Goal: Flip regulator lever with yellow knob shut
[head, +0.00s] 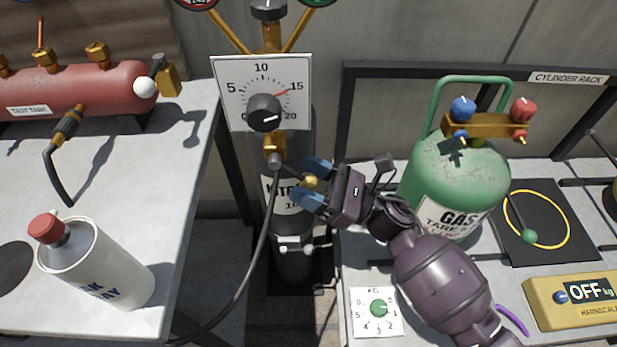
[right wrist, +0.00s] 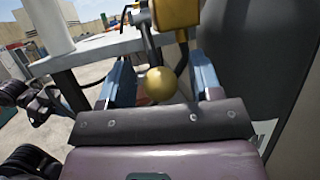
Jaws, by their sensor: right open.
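The regulator lever's yellow knob (head: 311,182) sits between the blue fingertips of my right gripper (head: 313,184), in front of the dark cylinder below the regulator dial (head: 262,93). In the right wrist view the yellow knob (right wrist: 160,84) is between the two open fingers (right wrist: 163,82), with a visible gap on each side. The lever's metal stem (right wrist: 149,45) runs up from the knob to a brass body (right wrist: 177,14). My right gripper is open around the knob and does not appear to touch it.
A hose (head: 245,265) hangs from the regulator, left of my gripper. A green gas cylinder (head: 455,170) stands on the right bench behind my arm, with a yellow scale display (head: 575,300) at its right. The left bench holds a red test tank (head: 80,92) and a white bottle (head: 95,265).

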